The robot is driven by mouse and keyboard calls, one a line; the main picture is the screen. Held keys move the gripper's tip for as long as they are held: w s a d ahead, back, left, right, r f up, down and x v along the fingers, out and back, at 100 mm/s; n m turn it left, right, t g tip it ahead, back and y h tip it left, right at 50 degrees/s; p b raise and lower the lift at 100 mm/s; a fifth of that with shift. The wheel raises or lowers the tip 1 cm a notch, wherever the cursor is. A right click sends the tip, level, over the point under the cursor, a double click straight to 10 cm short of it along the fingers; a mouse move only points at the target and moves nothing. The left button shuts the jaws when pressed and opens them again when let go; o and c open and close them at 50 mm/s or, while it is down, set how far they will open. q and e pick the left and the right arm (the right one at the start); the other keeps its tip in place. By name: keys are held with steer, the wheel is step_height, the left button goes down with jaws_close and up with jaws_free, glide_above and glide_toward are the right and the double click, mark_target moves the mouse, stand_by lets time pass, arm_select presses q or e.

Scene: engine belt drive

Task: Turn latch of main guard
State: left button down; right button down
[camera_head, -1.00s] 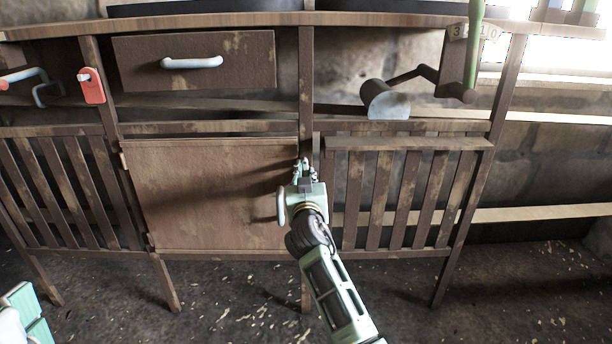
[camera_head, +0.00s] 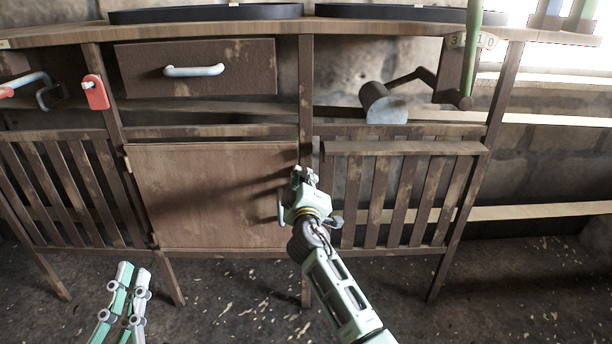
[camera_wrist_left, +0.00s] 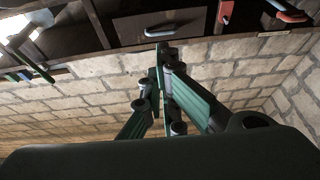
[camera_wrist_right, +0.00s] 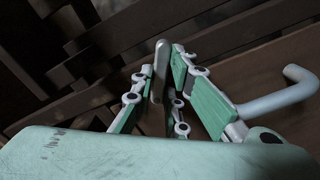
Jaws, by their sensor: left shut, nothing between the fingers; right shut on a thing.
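The main guard appears to be the plain brown wooden panel (camera_head: 205,195) in the middle of the bench front, and it looks closed. A pale curved handle (camera_wrist_right: 285,98) stands out from it, close beside my right gripper. The latch, a narrow bar with a rounded end (camera_wrist_right: 160,60), sits between my right fingers in the right wrist view. My right gripper (camera_head: 303,178) is shut on it at the panel's right edge; the fingers mostly hide it in the head view. My left gripper (camera_head: 134,267) is shut and empty, low at the left, apart from the panel.
A drawer with a white handle (camera_head: 194,71) is above the panel. A red tag (camera_head: 95,92) hangs at left. Slatted panels (camera_head: 405,195) flank the guard. A grey cylinder with a crank (camera_head: 384,104) sits at upper right. The floor in front is clear.

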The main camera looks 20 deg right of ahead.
arm_select(q)
step_height(320, 180, down, 14)
steer(key=a+g+y+p, duration=0.2)
steer(key=g, duration=0.5)
steer(key=shift+s+r+g+y+p, duration=0.15)
steer(key=shift+s+g+y+p, duration=0.15)
steer(key=shift+y, duration=0.1)
arm_select(e)
steer(key=shift+f+n, duration=0.1)
steer(key=shift+n, duration=3.1)
steer(key=c, duration=1.7)
jaws_free()
steer(key=shift+c, duration=0.2)
steer(key=v, duration=1.2)
